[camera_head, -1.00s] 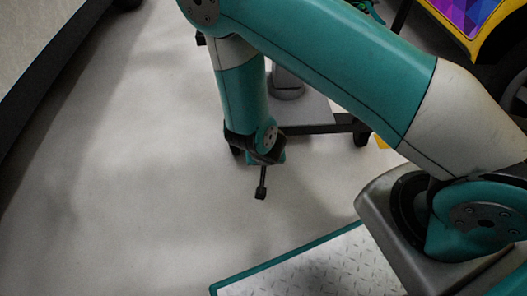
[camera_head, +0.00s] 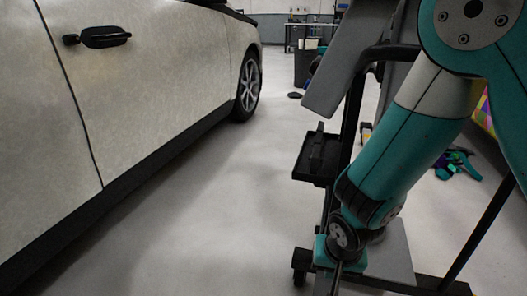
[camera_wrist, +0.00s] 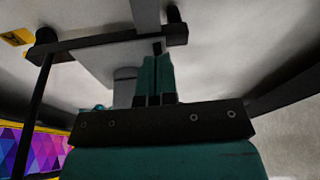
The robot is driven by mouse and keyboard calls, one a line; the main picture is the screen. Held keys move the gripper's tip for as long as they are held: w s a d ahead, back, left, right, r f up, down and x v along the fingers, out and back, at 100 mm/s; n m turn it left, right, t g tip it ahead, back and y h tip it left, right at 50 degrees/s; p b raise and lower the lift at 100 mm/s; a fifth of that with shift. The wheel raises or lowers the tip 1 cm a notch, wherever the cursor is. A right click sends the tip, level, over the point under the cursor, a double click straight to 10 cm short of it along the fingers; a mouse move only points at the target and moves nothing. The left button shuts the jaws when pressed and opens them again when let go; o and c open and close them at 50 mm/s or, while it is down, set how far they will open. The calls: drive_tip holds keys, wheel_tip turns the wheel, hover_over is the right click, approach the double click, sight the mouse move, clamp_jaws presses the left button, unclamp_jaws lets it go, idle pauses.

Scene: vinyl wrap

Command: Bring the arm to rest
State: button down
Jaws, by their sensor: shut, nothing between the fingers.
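My arm, teal and light grey, hangs down on the right side of the head view, bent with its lower link sloping down to the left. My gripper is only partly seen at the bottom edge there, cut off by the frame. In the wrist view my gripper (camera_wrist: 157,62) shows its two teal fingers side by side, closed together with nothing between them.
A wheeled black stand (camera_head: 318,155) with a tray is close behind my arm. A pale car (camera_head: 150,85) fills the left. A bin (camera_head: 306,66) and a bench (camera_head: 300,35) stand far back. Green and purple items (camera_head: 458,165) lie on the floor. The floor aisle is open.

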drive_tip(key=s+r+n+g+y+p, duration=0.1)
drive_tip(key=s+r+n+y+p, duration=0.15)
drive_tip(key=s+r+n, duration=0.85)
drive_tip(key=s+r+m+g+y+p, duration=0.15)
drive_tip(key=s+r+p, duration=0.3)
drive_tip(key=r, duration=1.55)
wheel_tip(320, 180, up, 35)
drive_tip(key=p, duration=3.5)
drive_tip(key=shift+d+p, duration=0.15)
drive_tip(key=shift+p, duration=0.2)
drive_tip(key=shift+r, duration=0.1)
